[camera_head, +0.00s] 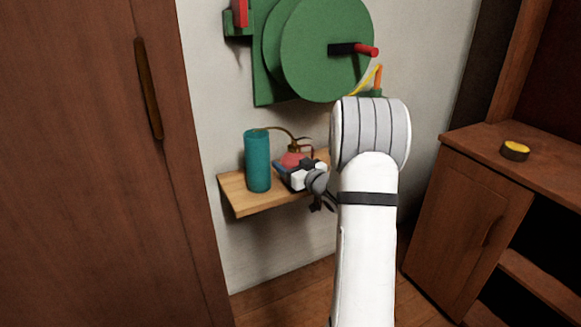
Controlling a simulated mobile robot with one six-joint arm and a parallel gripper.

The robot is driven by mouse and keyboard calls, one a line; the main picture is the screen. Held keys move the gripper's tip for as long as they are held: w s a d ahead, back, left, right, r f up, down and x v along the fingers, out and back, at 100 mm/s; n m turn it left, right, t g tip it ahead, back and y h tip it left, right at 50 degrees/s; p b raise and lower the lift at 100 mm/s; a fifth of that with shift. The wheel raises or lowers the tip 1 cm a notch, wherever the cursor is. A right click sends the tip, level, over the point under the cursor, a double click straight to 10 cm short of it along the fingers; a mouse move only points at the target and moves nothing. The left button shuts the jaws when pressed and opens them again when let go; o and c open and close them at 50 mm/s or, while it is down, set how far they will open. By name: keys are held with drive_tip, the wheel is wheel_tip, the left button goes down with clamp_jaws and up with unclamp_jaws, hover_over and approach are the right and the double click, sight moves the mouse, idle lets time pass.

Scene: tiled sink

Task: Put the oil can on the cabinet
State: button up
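What looks like the oil can (299,147) is a small brass-brown shape with a thin curved spout reaching left towards the teal cylinder. It is at the wooden wall shelf (238,198), and most of it is hidden behind my gripper and arm. My gripper (291,163) is over the shelf, right in front of the can. Its fingers point away from the camera, so I cannot see whether they are open or touch the can. The wooden cabinet (460,205) stands at the right, with a bare area on its top.
A teal cylinder (258,162) stands on the shelf, close left of my gripper. A green wheel with a red-handled crank (320,45) is on the wall above. A yellow-topped dark round object (515,151) sits on the cabinet. A tall wooden door (90,160) fills the left.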

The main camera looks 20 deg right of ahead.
drive_tip(key=c, duration=0.6)
drive_tip(key=shift+c, duration=0.6)
drive_tip(key=shift+r, duration=0.15)
